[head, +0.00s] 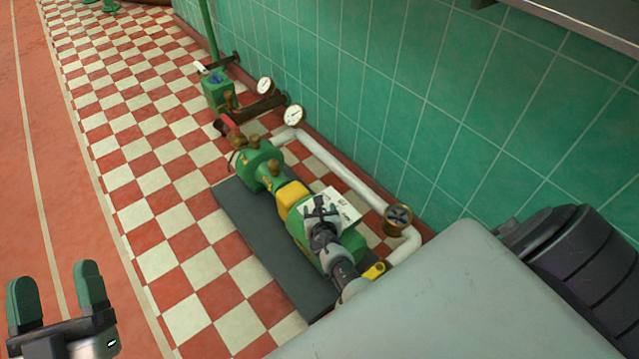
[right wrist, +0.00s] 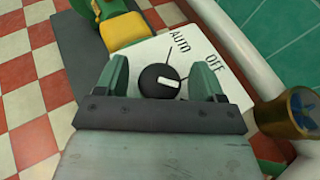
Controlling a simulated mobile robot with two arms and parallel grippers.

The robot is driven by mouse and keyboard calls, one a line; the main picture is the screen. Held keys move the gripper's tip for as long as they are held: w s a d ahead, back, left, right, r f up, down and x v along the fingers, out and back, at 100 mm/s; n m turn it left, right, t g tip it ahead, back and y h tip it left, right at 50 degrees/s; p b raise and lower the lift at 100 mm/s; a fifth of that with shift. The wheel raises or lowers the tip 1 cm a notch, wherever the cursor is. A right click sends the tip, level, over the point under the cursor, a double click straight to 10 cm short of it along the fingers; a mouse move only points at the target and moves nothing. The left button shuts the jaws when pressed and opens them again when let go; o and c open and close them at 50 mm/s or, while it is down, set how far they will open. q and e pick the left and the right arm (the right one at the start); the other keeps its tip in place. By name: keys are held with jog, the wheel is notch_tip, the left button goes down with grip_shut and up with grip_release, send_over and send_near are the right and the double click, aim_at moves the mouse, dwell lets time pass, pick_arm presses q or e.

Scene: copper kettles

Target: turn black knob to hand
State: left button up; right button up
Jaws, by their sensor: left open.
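The black knob (right wrist: 158,81) is on a white panel (right wrist: 150,48) lettered AUTO and OFF, in the right wrist view. A white mark on the knob lies nearly sideways in the picture. The HAND label is not visible. My right gripper (right wrist: 160,77) is open, its two green fingers on either side of the knob with a visible gap at each side. In the head view my right gripper (head: 321,209) is over the panel (head: 345,206) and the knob is hidden. My left gripper (head: 56,283) is open and empty at the lower left, far from the panel.
The panel is on a green and yellow pump (head: 291,195) on a dark base (head: 262,240). Gauges (head: 293,116) stand behind. The checkered floor (head: 150,190) at left is clear.

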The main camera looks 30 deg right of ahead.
dwell(0.3)
jog(key=shift+s+a+r, duration=0.1)
jog(key=shift+s+r, duration=0.05)
jog(key=shift+s, duration=0.05)
jog(key=p+v, duration=0.2)
jog(key=v, duration=0.2)
jog(key=shift+s+a+r+p, duration=0.1)
jog(key=shift+p, duration=0.25)
pick_arm(q)
jog(key=s+a+f+g+y+p, duration=0.1)
jog(key=f+g+y, duration=0.1)
jog(key=f+g, duration=0.4)
jog(key=s+a+f+g+y+p, duration=0.1)
jog(key=s+a+f+g+y, duration=0.1)
jog(key=f+g, duration=0.5)
jog(key=shift+s+a+f+n, duration=0.3)
jog(key=shift+f, duration=0.05)
pick_arm(e)
jog(key=shift+v, duration=2.95)
